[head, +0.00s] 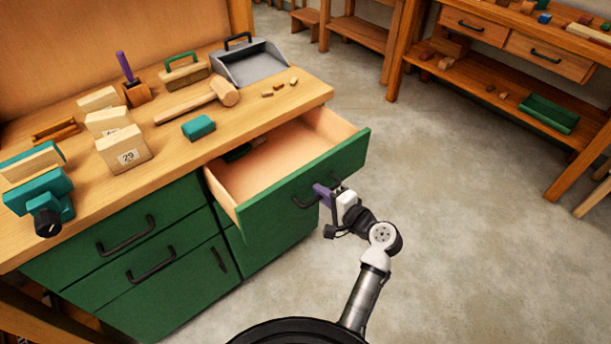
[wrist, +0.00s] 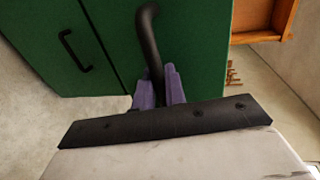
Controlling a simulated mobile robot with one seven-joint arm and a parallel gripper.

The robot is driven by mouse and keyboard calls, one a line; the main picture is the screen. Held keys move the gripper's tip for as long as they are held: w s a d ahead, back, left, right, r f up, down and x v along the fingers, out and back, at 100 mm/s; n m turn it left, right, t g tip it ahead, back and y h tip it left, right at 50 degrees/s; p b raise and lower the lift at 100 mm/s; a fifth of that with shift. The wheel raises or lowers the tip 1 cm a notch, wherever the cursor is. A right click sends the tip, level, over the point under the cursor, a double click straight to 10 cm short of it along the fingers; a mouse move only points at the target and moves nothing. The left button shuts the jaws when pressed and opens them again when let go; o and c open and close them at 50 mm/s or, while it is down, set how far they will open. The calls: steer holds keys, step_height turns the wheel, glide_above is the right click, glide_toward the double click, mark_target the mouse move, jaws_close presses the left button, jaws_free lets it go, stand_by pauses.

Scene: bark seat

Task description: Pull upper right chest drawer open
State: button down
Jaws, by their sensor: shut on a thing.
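The upper right chest drawer (head: 300,205) has a green front and a pale wooden inside, and it is pulled well out from the chest. Its dark curved handle (head: 303,202) runs across the front and also shows in the wrist view (wrist: 149,40). My gripper (head: 322,192) is at the right part of this handle. In the wrist view its purple fingers (wrist: 159,88) are shut around the handle bar. A dark green item (head: 238,153) lies inside the drawer at the back left. My gripper hides part of the handle.
The bench top holds a mallet (head: 222,93), a grey dustpan (head: 250,64), a teal block (head: 198,127) and several wooden blocks. Closed green drawers (head: 130,240) are at the left. Grey floor (head: 440,200) is clear at the right, before another bench (head: 520,45).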

steer(key=f+v, duration=0.1)
steer(key=v, duration=0.7)
steer(key=shift+s+d+f+p, duration=0.2)
steer(key=shift+f+p, duration=0.1)
steer(key=shift+p, duration=0.1)
steer(key=c, duration=1.5)
jaws_free()
steer(key=b+v, duration=0.2)
steer(key=v, duration=1.1)
steer(key=shift+s+d+r, duration=0.1)
steer(key=shift+s+d, duration=0.15)
steer(key=shift+s, duration=0.05)
